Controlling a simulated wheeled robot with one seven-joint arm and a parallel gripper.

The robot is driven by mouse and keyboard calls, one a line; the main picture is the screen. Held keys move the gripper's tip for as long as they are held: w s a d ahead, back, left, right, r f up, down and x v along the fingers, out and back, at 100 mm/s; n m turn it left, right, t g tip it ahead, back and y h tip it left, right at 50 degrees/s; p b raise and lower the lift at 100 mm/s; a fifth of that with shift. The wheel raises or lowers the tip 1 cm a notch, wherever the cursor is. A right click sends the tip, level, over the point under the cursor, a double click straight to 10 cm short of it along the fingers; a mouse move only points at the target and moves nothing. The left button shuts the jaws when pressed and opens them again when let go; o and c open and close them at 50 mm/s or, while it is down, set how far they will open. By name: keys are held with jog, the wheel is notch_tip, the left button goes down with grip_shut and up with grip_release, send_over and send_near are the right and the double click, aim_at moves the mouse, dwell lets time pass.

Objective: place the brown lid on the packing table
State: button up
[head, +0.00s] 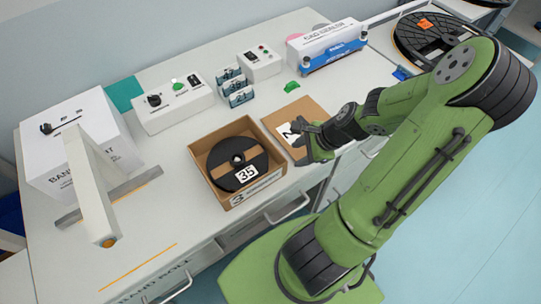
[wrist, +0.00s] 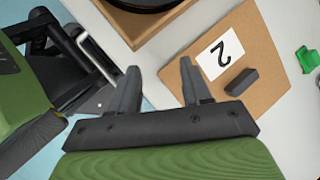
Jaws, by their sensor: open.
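The brown lid (head: 305,106) is a flat square with a white label marked 2. It appears to lie flat on the white packing table (head: 195,185), just right of an open brown box (head: 256,189). In the wrist view the lid (wrist: 262,62) shows a dark block-shaped handle on top. My gripper (head: 303,143) is over the lid's front part in the head view and hides some of it. In the wrist view my gripper (wrist: 160,70) has its fingers apart with nothing between them, and the handle lies to the right of both fingers.
The box holds a black reel labelled 35. A green clip-like piece (head: 292,90) lies behind the lid. Control boxes (head: 174,105), small blue-white packs (head: 236,87) and a bag sealer (head: 328,46) stand along the back. The table's front left is mostly clear.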

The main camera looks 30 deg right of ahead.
jog(key=s+a+r+n+h, duration=0.1)
jog(key=s+a+r+n, duration=0.3)
jog(key=a+r+n, duration=0.4)
jog(key=s+a+r+n+h, duration=0.2)
jog(key=s+a+r+n, duration=0.2)
jog(key=a+r+n, duration=0.4)
notch_tip(320, 180, up, 6)
jog(key=n, duration=0.7)
jog(key=shift+s+a+f+t, duration=0.15)
jog(key=shift+s+f+t, duration=0.1)
jog(key=shift+t, duration=0.15)
jog(key=shift+r, duration=0.35)
